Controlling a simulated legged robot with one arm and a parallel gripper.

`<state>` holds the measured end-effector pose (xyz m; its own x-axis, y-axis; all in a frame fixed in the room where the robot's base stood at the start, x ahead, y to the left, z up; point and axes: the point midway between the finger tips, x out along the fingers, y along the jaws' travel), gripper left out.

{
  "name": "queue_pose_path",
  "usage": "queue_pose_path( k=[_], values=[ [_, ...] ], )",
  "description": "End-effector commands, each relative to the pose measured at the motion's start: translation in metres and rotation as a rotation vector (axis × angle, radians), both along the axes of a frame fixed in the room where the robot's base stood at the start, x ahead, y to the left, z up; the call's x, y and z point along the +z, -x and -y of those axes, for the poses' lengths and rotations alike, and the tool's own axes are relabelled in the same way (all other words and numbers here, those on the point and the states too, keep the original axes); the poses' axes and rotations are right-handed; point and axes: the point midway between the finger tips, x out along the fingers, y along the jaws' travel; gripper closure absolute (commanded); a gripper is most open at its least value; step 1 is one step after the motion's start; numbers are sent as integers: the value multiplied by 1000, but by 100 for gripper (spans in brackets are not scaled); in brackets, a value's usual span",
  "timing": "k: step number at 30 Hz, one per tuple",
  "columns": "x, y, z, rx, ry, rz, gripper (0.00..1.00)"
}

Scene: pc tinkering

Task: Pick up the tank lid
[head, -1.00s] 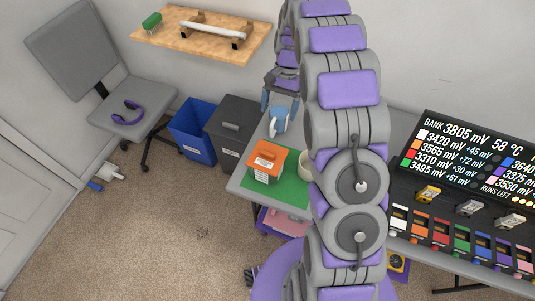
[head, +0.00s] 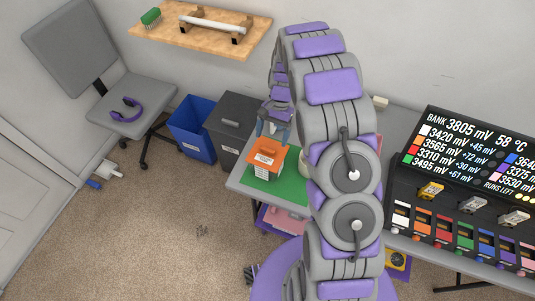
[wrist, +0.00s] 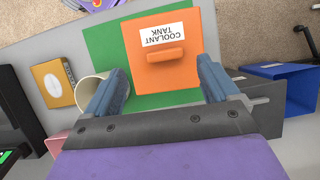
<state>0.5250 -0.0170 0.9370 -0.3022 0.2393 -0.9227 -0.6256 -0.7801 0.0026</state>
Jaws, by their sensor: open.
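The tank lid (head: 266,152) is an orange square on top of a white box on a green mat. In the wrist view the lid (wrist: 182,80) shows a raised orange handle bar (wrist: 158,58) and a white label reading "COOLANT TANK". My gripper (wrist: 161,66) is open and empty. Its two blue fingers lie to the left and right of the lid in the wrist view, with the handle between them. In the head view my gripper (head: 272,130) is just behind and above the lid; the gap between them is hard to judge.
A cream cup (wrist: 90,90) stands close by my left finger in the wrist view. The green mat (head: 290,188) lies on a grey table. A grey bin (head: 232,118) and a blue bin (head: 192,130) stand left of the table. A battery display (head: 470,160) is at the right.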

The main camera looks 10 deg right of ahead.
Motion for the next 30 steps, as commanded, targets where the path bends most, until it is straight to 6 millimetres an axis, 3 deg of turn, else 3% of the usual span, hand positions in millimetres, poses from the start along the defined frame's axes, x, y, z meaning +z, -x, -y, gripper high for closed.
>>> queue_pose_path(
  k=[5,15,23,30],
  values=[
    [-8,1,-2,0,1,1,12],
    [-49,9,-16,0,-1,0,12],
    [-51,9,-16,-1,0,3,12],
    [-51,9,-16,-1,0,3,35]
  ],
)
